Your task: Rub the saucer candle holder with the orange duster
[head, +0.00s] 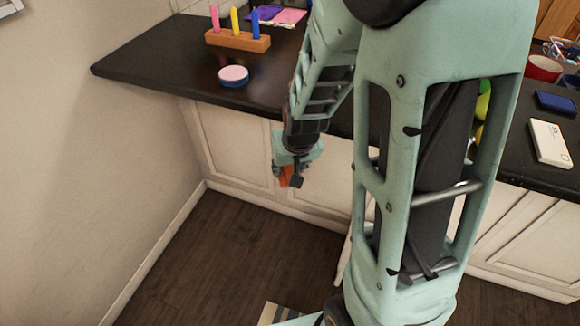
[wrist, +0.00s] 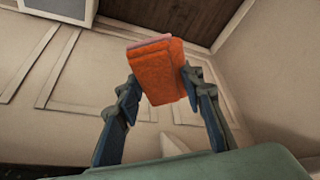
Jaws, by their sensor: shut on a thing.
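My gripper (head: 291,179) hangs in front of the white cabinet doors, below the counter edge. It is shut on the orange duster (wrist: 160,72), a rust-orange block with a thin pinkish edge, held between both fingers in the wrist view. Part of the duster (head: 285,174) also shows in the head view. I cannot make out a clear saucer candle holder. A low round blue piece with a pale pink top (head: 233,76) lies on the left counter; I cannot tell what it is. My gripper is below it and to its right, apart from it.
A wooden block (head: 238,40) with pink, yellow and blue candles stands behind the round piece on the dark counter (head: 150,75). A red bowl (head: 543,69), a white device (head: 550,142) and a dark blue pad (head: 556,103) are at right. My arm hides the middle counter.

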